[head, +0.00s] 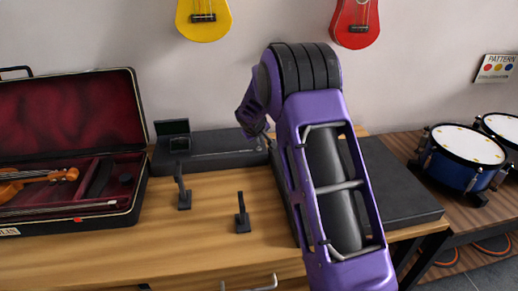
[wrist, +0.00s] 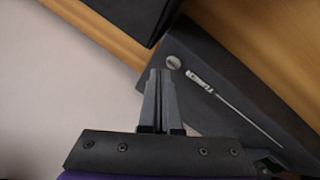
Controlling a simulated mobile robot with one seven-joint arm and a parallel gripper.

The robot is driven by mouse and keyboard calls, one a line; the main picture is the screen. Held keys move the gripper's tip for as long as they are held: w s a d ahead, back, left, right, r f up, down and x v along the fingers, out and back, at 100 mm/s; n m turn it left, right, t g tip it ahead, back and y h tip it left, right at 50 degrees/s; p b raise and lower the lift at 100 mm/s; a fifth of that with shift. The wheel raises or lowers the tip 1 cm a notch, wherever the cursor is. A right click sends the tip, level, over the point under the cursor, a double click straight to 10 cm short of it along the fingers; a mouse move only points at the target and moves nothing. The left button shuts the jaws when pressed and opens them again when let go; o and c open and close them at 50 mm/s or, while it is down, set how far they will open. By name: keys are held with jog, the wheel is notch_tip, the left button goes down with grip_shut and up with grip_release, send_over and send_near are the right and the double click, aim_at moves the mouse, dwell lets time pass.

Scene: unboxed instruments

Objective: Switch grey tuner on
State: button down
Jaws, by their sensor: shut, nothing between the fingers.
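The long dark grey unit (head: 215,150) at the back of the table, against the wall, appears to be the grey tuner. A small upright dark screen (head: 173,128) stands at its left end. In the wrist view the unit's top (wrist: 235,75) shows a round light grey button (wrist: 172,62), a small pale label and a thin white line. My gripper (wrist: 160,72) is shut and empty, its fingertips close beside the button. I cannot tell whether they touch it. In the head view my arm hides the unit's right end and most of the gripper.
An open violin case (head: 70,150) with red lining lies at left. Two small black stands (head: 183,187) (head: 242,215) are on the wooden table (head: 205,235). A large dark box (head: 395,190) is at right. Drums (head: 465,150) stand beyond; yellow (head: 204,18) and red (head: 356,22) ukuleles hang on the wall.

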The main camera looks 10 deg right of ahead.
aim_at(259, 150)
jog(key=shift+f+b, duration=0.4)
jog(key=shift+b, duration=0.05)
jog(key=shift+f, duration=0.2)
jog(key=shift+r, duration=0.15)
dwell(0.4)
jog(key=shift+r, duration=0.5)
jog(key=shift+r+p, duration=2.2)
jog(key=shift+r, duration=0.8)
